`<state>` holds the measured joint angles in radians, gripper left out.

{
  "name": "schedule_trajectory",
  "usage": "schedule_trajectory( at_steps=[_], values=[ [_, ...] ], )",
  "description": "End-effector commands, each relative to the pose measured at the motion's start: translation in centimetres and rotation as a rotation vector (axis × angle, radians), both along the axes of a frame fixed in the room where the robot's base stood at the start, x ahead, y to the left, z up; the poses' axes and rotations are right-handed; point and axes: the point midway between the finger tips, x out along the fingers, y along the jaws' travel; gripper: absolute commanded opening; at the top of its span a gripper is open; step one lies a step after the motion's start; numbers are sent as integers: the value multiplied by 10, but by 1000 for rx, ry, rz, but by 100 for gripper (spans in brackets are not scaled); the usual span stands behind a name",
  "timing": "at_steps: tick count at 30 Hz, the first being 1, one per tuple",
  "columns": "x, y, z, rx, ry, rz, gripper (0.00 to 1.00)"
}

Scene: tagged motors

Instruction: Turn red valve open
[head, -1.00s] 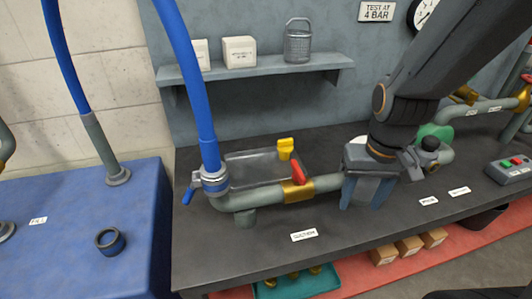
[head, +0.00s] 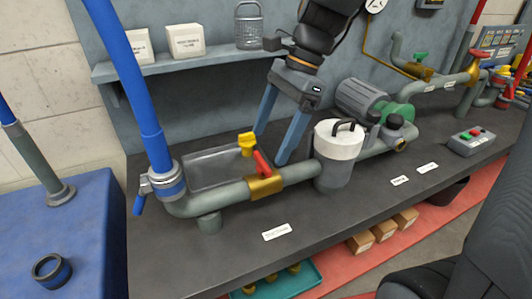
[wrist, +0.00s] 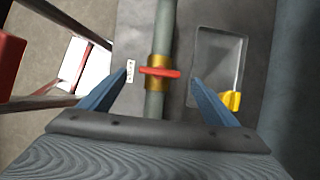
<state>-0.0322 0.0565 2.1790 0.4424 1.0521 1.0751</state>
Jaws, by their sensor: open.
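The red valve handle (head: 262,162) sits on a brass valve body (head: 265,186) in the grey pipe (head: 232,192) on the bench. In the wrist view the red handle (wrist: 160,72) lies across the pipe, over the brass body (wrist: 158,84). My gripper (head: 270,150) is open and empty, with its blue fingers pointing down behind and beside the valve in the head view. In the wrist view my gripper (wrist: 160,78) has one finger on each side of the red handle, and both look apart from it.
A yellow handle (head: 247,143) stands by the shallow metal tray (head: 205,167) behind the pipe. A white-lidded canister (head: 338,160) stands right of the valve. A blue hose (head: 130,85) rises at left. The bench front (head: 330,232) is mostly clear.

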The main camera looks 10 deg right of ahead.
Motion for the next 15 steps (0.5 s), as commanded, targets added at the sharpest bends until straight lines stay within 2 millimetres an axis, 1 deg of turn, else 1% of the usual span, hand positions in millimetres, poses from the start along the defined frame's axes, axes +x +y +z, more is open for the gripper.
schedule_trajectory(
  at_steps=[1,6,10,15],
  values=[
    [-2,4,-9,1,5,2,83],
    [-4,11,-30,-1,3,2,83],
    [-5,15,-39,0,1,2,83],
    [-5,16,-43,-1,-1,1,83]
  ],
)
